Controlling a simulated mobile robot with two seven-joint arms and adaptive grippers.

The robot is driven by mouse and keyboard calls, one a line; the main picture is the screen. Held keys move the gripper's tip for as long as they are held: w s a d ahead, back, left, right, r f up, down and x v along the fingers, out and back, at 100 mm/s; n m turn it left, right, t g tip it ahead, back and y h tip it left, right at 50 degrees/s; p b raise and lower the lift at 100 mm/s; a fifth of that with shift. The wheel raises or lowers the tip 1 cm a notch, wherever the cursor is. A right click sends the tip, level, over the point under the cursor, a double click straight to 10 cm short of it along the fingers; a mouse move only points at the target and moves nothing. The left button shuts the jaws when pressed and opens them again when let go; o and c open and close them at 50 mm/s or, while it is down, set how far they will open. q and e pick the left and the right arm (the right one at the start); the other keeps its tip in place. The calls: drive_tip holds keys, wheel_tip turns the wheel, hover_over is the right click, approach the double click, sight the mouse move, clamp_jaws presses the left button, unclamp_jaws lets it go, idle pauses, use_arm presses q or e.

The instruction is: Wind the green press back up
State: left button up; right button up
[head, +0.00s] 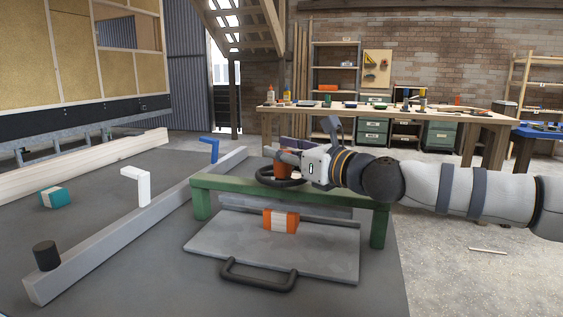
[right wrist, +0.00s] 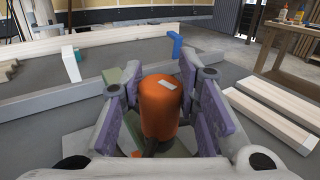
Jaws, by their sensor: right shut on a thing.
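The green press (head: 330,196) is a green beam on two legs over a grey base plate (head: 230,243). A black handwheel (head: 268,181) lies on top of the beam, with an upright orange knob (right wrist: 158,106). My right gripper (head: 287,162) is shut on the knob, its purple finger pads on either side. A grey pressing plate (head: 335,211) hangs under the beam. An orange-and-white block (head: 281,220) sits on the base plate at the pressing plate; I cannot tell whether they touch. My left gripper is not in view.
A black handle (head: 257,281) is at the base plate's front. To the left are a grey rail (head: 110,248), a white bracket (head: 138,185), a blue bracket (head: 206,150), a black cylinder (head: 46,256) and a teal block (head: 53,197). A workbench (head: 430,115) stands behind.

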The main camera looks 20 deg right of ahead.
drive_tip(key=shift+n+g+y+b, duration=0.3)
drive_tip(key=shift+n+y+b, duration=0.1)
drive_tip(key=shift+y, duration=0.2)
drive_tip(key=o, duration=1.2)
drive_tip(key=v, duration=1.2)
drive_tip(key=shift+w, duration=0.1)
